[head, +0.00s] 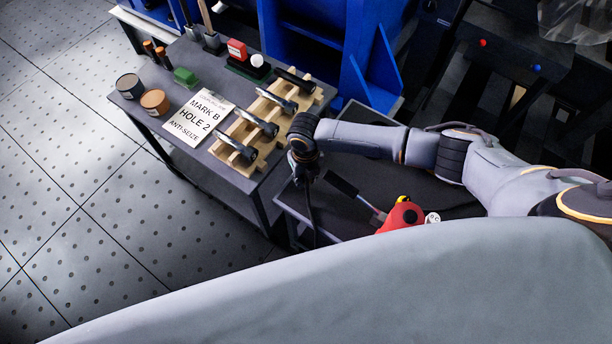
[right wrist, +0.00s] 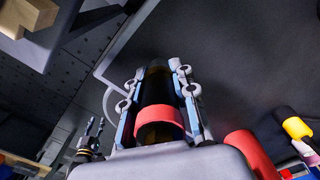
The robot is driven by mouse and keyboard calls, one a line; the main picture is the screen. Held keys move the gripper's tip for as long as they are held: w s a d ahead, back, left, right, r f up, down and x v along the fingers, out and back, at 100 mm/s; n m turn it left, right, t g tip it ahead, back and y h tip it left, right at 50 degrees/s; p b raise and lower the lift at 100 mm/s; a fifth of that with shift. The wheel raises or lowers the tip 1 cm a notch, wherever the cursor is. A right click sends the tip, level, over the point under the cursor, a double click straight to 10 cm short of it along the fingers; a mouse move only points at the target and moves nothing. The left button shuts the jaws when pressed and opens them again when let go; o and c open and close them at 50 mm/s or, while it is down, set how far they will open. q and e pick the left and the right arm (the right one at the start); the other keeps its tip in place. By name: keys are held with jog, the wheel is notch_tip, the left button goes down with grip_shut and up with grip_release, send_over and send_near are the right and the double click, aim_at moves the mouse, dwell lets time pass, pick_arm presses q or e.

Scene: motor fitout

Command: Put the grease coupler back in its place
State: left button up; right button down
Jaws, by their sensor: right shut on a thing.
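My right gripper (head: 304,172) is over the dark tray-like surface (head: 352,118) to the right of the small table, pointing down. In the right wrist view its two fingers (right wrist: 160,92) are closed on a dark cylinder with a red band (right wrist: 158,118). I take this to be the grease coupler, but cannot be sure. Its far end is in shadow and it is hard to make out in the head view. A red tool with a yellow part (head: 402,215) lies right of the gripper. My left gripper is not in view.
The small table holds a wooden rack (head: 262,112) with several dark cylindrical parts, a printed card (head: 198,117), two round cans and a green block (head: 185,77). A blue frame (head: 362,70) stands behind. Open floor lies left.

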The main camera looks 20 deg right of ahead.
jog(key=shift+f+b, duration=0.75)
jog(key=shift+f, duration=0.4)
jog(key=c, duration=1)
grip_release()
jog(key=shift+r, duration=0.15)
notch_tip(320, 180, up, 12)
jog(key=shift+f, duration=0.1)
